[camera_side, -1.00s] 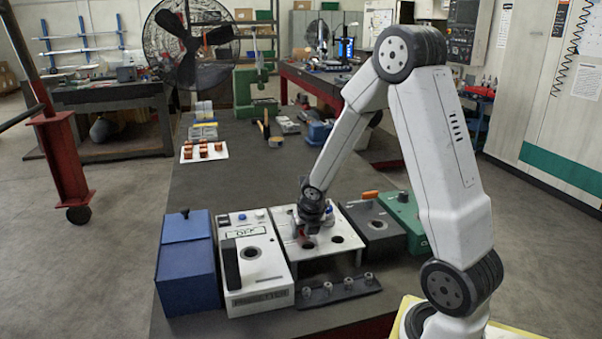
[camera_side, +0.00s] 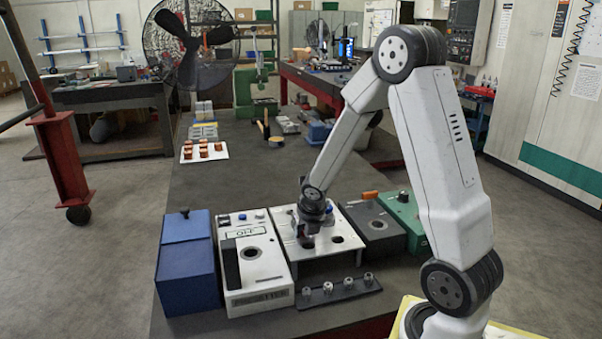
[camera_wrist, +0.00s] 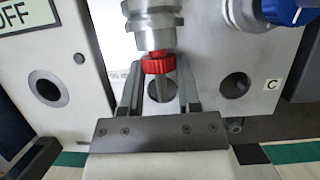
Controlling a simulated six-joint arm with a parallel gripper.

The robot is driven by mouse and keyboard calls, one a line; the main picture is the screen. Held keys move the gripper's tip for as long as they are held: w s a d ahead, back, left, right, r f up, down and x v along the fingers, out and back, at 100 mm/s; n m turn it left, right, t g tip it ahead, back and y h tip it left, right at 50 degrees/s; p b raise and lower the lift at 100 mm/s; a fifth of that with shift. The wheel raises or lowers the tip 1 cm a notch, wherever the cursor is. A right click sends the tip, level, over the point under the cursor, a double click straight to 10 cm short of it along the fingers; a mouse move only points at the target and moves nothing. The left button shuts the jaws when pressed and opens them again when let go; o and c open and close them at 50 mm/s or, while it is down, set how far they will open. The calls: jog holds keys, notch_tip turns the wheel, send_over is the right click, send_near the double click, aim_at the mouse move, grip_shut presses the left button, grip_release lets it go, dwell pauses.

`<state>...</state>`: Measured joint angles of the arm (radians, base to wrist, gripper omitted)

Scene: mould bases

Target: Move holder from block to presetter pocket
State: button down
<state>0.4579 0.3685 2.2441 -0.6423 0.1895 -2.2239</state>
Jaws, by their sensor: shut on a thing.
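My gripper (camera_side: 306,243) is low over the white block (camera_side: 284,222) in the side view. In the wrist view my gripper (camera_wrist: 159,80) has its two fingers on either side of the holder (camera_wrist: 155,25), a silver stepped body with a red collar (camera_wrist: 156,62). The fingers are shut on it. A hole of the block shows behind the fingers; whether the holder is seated or raised is unclear. The white presetter (camera_side: 262,275) stands left of the block, its round pocket (camera_side: 252,253) empty. The pocket also shows in the wrist view (camera_wrist: 47,88).
A blue box (camera_side: 187,270) stands left of the presetter. A grey unit (camera_side: 375,222) and a green box (camera_side: 402,212) stand to the right. A dark rack (camera_side: 340,289) with several small knobs lies in front of the block.

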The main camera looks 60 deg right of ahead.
jog(key=shift+r, duration=0.2)
dwell(0.7)
notch_tip(320, 180, up, 10)
dwell(0.8)
jog(key=shift+w+a+f, duration=0.1)
jog(key=shift+w+f, duration=0.05)
jog(key=shift+w, duration=0.05)
dwell(0.6)
